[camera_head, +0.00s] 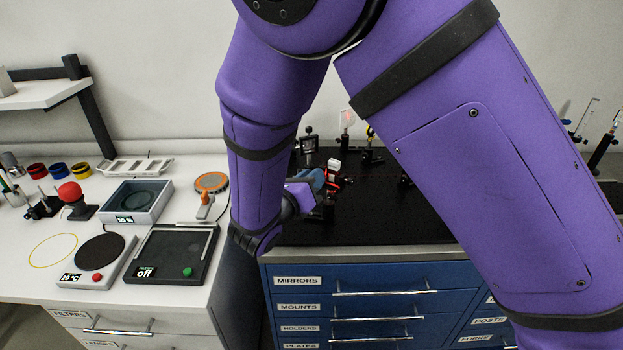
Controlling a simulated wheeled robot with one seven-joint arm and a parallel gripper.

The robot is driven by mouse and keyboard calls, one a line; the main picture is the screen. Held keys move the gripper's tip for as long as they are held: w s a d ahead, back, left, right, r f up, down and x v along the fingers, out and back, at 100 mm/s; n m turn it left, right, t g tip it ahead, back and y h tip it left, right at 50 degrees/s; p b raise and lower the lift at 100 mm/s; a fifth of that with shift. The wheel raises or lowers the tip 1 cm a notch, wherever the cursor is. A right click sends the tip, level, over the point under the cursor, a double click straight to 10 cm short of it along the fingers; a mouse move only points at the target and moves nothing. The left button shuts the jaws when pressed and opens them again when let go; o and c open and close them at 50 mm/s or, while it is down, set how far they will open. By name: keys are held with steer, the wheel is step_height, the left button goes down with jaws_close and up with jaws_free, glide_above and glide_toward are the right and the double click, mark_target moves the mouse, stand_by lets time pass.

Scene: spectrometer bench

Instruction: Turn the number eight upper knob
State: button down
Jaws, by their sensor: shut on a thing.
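My gripper (318,184) is at the end of my purple arm, low over the near left part of the black optical bench (400,222). It is small in view and partly covered by my own wrist. It is shut on a small knob at a dark optical mount (324,211). The knob itself is hidden, and I cannot read any number on it. Red and white small parts (334,167) show just behind the gripper.
More mounts stand at the back, including a square dark one (308,141) and a clear plate (346,121). Blue drawers (400,303) are below the bench. The white table (60,220) at left holds a hotplate (98,252), a black tray device (172,256) and several other items.

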steer(key=c, duration=1.1)
jaws_free()
steer(key=shift+o, duration=0.2)
steer(key=shift+a, duration=0.1)
steer(key=v, duration=1)
steer(key=shift+s+a, duration=0.15)
steer(key=shift+s, duration=0.15)
steer(key=s+d+r+m+g, duration=0.1)
steer(key=d+r+m+g, duration=0.35)
steer(key=d, duration=0.35)
steer(key=d+r+m+g+y, duration=0.1)
steer(key=d+r+m+g, duration=0.3)
steer(key=d+m, duration=0.3)
steer(key=s+d+r+m+g, duration=0.1)
steer(key=d+r+m+g, duration=0.35)
steer(key=d, duration=0.45)
steer(key=s+d+r+m+t+y, duration=0.2)
steer(key=s+d+r+m+y, duration=0.2)
steer(key=s+m, duration=0.3)
steer(key=s+d+r+m+t+y, duration=0.1)
steer(key=s+d+r+m+y, duration=0.3)
steer(key=m, duration=0.6)
steer(key=s+d+y, duration=0.1)
steer(key=s+d, duration=0.1)
steer(key=s, duration=0.1)
steer(key=shift+s+m+t+y, duration=0.25)
steer(key=shift+m+t+y, duration=0.05)
steer(key=shift+t, duration=0.1)
